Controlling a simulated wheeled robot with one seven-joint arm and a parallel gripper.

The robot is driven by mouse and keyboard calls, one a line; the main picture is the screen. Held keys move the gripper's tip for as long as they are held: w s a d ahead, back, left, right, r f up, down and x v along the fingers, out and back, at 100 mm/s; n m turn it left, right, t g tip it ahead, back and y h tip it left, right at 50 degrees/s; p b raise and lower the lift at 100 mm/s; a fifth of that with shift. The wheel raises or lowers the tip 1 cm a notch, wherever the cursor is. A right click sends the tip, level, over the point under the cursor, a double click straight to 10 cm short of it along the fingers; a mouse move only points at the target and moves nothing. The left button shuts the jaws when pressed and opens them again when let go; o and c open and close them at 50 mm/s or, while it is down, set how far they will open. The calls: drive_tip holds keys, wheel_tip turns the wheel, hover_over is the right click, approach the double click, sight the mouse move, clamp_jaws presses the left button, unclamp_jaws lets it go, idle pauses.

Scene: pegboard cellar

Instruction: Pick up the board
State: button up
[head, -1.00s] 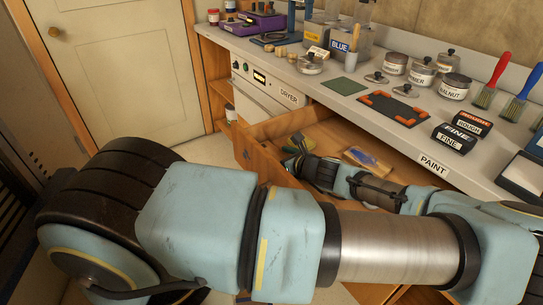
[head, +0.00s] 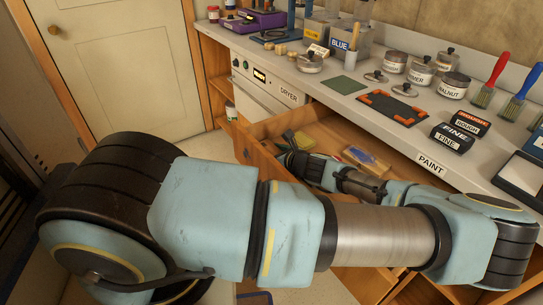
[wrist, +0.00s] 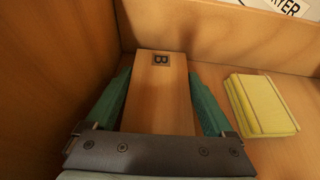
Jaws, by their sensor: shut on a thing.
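The board (wrist: 159,98) is a flat wooden piece with a small dark "B" label near its far end. In the wrist view it lies between the two green fingers of my gripper (wrist: 160,100), which is shut on it by its two sides. The board is inside the open wooden drawer (wrist: 215,40); whether it touches the drawer floor I cannot tell. In the head view my gripper (head: 288,148) reaches down into the drawer, and the board is not clearly visible there.
A yellow pad (wrist: 262,104) lies in the drawer right of the board. Drawer walls rise close on the left and far sides. The counter above holds a black mat with orange corners (head: 391,106), several tins, brushes and sanding blocks (head: 453,138). The dryer (head: 265,88) stands left of the drawer.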

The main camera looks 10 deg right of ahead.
drive_tip(key=c, duration=0.3)
drive_tip(key=shift+r, duration=0.15)
